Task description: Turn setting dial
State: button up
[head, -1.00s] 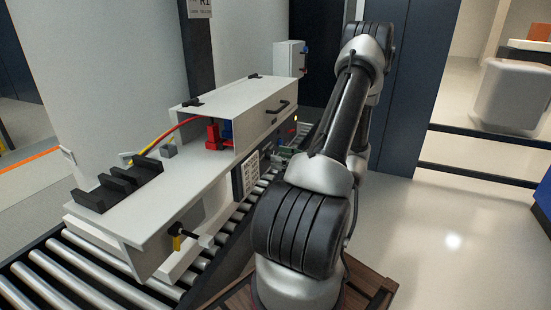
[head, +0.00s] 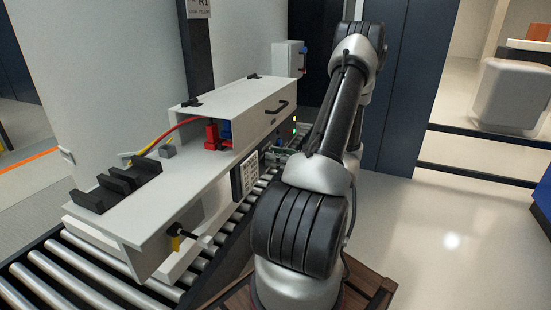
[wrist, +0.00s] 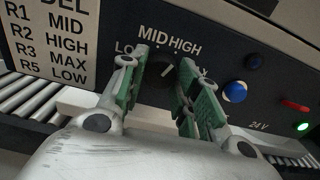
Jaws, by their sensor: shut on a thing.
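The setting dial (wrist: 161,72) is a dark round knob with a white mark on the dark front panel, in the wrist view. LOW, partly covered, MID and HIGH are printed around it; a further label at right is hidden by a finger. The white mark leans up and right, roughly toward between MID and HIGH. My gripper (wrist: 163,80), with green-padded fingers, is shut on the dial, one finger at each side. In the head view my gripper (head: 286,155) is small beside the panel and the dial cannot be made out.
A chart (wrist: 50,38) pairs R1 MID, R2 HIGH, R3 MAX, R5 LOW. A sign (head: 200,8) appears to read R1. A blue button (wrist: 234,91), red switch (wrist: 295,105) and green lamp (wrist: 303,126) are right of the dial. The white housing (head: 235,110) stands on a roller conveyor (head: 75,280).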

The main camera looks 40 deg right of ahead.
jog(key=n, duration=0.9)
jog(key=shift+d, duration=0.1)
jog(key=shift+n, duration=0.4)
dwell(0.4)
jog(key=o, duration=1)
jog(key=v, duration=1.2)
